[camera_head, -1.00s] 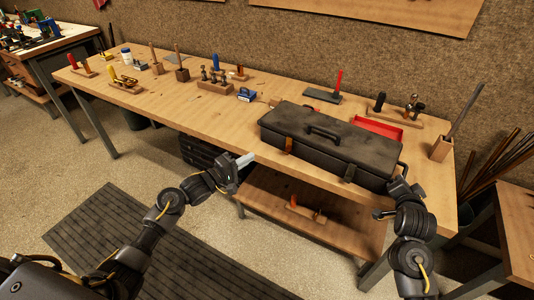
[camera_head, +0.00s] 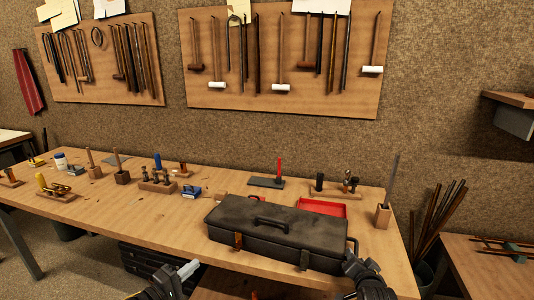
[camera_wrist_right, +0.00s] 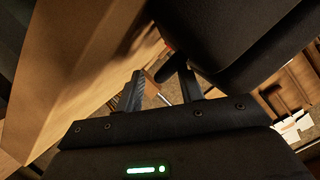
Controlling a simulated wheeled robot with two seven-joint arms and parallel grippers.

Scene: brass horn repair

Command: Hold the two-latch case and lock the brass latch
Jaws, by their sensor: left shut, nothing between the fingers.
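The dark two-latch case (camera_head: 270,225) lies shut-lidded on the workbench, its handle on top. Two latches show on its front: an orange-brown one (camera_head: 238,241) at left and a duller one (camera_head: 304,260) at right; I cannot tell whether either is locked. My left gripper (camera_head: 190,269) is shut and empty, in front of the bench edge, below and left of the left latch, apart from the case. My right gripper (camera_wrist_right: 162,88) is at the case's right end. In the right wrist view its fingers stand apart, with a dark bar (camera_wrist_right: 173,68) by the case between them.
A red tray (camera_head: 322,207) is behind the case. A wooden block holding a rod (camera_head: 383,216) stands at the right. Several tools on wooden stands, one with a red handle (camera_head: 279,168), line the back. The bench (camera_head: 120,218) left of the case is mostly clear.

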